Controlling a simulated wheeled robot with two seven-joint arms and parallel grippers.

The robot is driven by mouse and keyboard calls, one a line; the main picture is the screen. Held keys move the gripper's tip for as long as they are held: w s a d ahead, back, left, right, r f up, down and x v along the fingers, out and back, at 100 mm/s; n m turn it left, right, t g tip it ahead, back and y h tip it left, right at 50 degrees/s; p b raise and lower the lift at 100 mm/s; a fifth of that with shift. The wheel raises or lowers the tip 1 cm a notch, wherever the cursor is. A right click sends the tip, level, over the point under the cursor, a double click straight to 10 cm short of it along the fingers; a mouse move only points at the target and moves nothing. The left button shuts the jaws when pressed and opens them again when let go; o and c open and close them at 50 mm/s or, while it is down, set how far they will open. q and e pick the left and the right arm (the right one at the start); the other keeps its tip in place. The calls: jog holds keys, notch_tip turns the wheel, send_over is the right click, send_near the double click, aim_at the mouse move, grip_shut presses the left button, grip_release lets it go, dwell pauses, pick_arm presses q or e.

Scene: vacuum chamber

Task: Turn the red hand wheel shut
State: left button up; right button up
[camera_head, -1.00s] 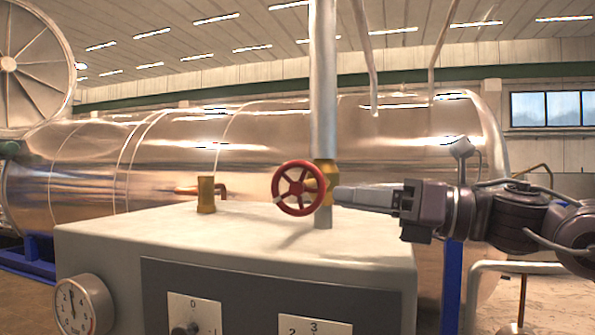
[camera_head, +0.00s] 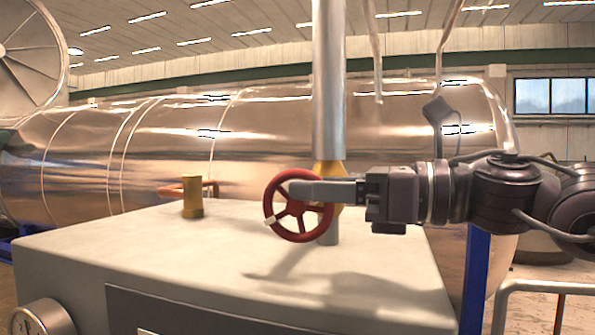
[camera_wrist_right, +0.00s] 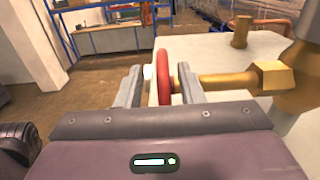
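The red hand wheel (camera_head: 272,190) is upright on a brass valve body on a vertical silver pipe, above the grey cabinet. Its rim carries a white mark at the lower left. My right gripper (camera_head: 292,190) comes in from the right, and its fingers overlap the wheel's upper right part. In the right wrist view, the wheel (camera_wrist_right: 164,70) shows edge-on between the two fingers of my right gripper (camera_wrist_right: 160,75). The fingers stand apart on either side of it, with gaps visible. The brass valve stem (camera_wrist_right: 225,80) lies to the right. My left gripper is out of view.
The pale cabinet top (camera_head: 120,245) lies below the wheel, with a short brass fitting (camera_head: 192,197) on it. The silver pipe (camera_head: 328,80) rises behind the wheel. A large shiny tank (camera_head: 90,170) fills the background. A metal rail (camera_head: 545,287) stands at lower right.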

aim_at(268, 186)
jog(key=shift+p+x, duration=0.4)
jog(key=shift+x, duration=0.85)
jog(key=shift+w+a, duration=0.2)
jog(key=shift+w, duration=0.1)
jog(key=shift+s, duration=0.1)
